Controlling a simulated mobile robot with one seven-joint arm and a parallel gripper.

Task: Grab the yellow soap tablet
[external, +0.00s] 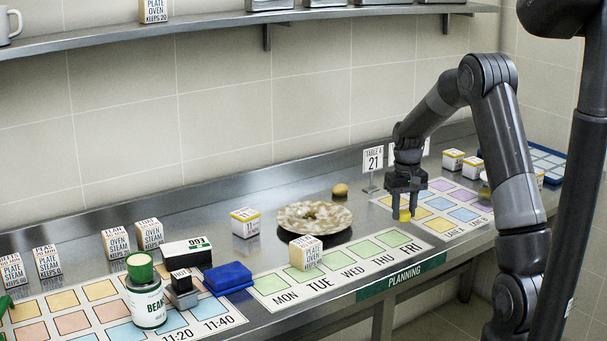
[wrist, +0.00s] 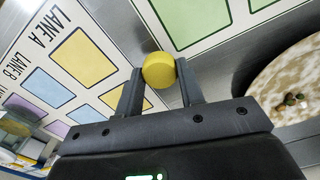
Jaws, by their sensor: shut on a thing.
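The yellow soap tablet (wrist: 159,70) is a small round disc between my two fingertips in the wrist view. In the external view the soap (external: 405,215) shows low between the fingers, just above or at the counter. My gripper (external: 405,205) points down and is shut on it, with one finger on each side. In the wrist view my gripper (wrist: 158,80) shows both fingers against the disc's sides. Whether the soap touches the counter cannot be told.
A mottled plate (external: 338,228) with small items lies left of my gripper. A lane mat (external: 467,213) with coloured squares is to the right, and a green weekday strip (external: 345,266) is in front. A table sign (external: 373,160) stands behind. White boxes (external: 453,160) stand at the back right.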

